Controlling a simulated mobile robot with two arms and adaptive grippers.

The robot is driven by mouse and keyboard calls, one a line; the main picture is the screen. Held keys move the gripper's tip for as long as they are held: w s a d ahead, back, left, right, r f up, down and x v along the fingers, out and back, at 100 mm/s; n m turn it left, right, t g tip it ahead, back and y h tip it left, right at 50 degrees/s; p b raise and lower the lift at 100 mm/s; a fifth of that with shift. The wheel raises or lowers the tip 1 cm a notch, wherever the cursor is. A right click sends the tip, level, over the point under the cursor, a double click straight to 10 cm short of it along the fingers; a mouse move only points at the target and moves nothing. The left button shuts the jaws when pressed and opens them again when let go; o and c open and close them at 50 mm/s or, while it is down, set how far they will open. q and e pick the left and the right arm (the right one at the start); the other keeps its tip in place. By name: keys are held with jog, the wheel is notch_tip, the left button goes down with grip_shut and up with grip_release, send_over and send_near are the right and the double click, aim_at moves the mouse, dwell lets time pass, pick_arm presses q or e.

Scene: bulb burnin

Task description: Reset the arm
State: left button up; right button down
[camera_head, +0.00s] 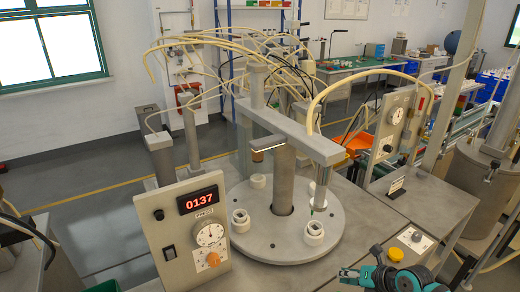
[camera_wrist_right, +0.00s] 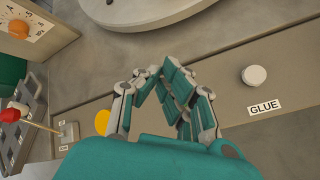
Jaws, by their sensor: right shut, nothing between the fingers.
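A grey horizontal arm (camera_head: 290,132) spans above a round grey turntable (camera_head: 285,252) on the bench in the head view. A vertical metal tube (camera_head: 321,190) hangs from its near end over the turntable. White ring-shaped holders (camera_head: 241,221) sit around the disc. The turntable's edge (camera_wrist_right: 150,15) shows at the top of the wrist view. In the wrist view my right gripper (camera_wrist_right: 155,73) is shut and empty. My left gripper is out of view.
A control box (camera_head: 180,235) reading 0137, with a dial and orange knob, stands left of the turntable. A yellow button (camera_head: 395,254) is near my right gripper. A white button (camera_wrist_right: 254,75) above a GLUE label is right of my fingers.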

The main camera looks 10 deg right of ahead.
jog(key=a+r+m+t+y, duration=0.3)
jog(key=a+r+m+t, duration=0.5)
jog(key=a+r, duration=0.3)
jog(key=s+d+r+m+t+h, duration=0.25)
jog(key=d+r+m+h, duration=0.2)
jog(key=m+h, duration=0.4)
jog(key=s+d+f+m+g+h, duration=0.4)
jog(key=s+f+m+g, duration=0.35)
jog(key=m, duration=0.45)
jog(key=s+a+f+m+g+y, duration=0.1)
jog(key=s+a+f+g+y, duration=0.3)
jog(key=s, duration=0.4)
jog(key=s+a+f+m+g+y, duration=0.1)
jog(key=s+a+f+g, duration=0.4)
jog(key=s, duration=0.4)
notch_tip(320, 180, down, 27)
jog(key=b, duration=0.4)
jog(key=s+d+f+g+b, duration=0.1)
jog(key=s+d+f+b, duration=0.1)
jog(key=s+f, duration=1.5)
notch_tip(320, 180, down, 4)
jog(key=shift+s+d+b, duration=0.2)
jog(key=shift+s+b, duration=0.15)
jog(key=shift+b, duration=0.35)
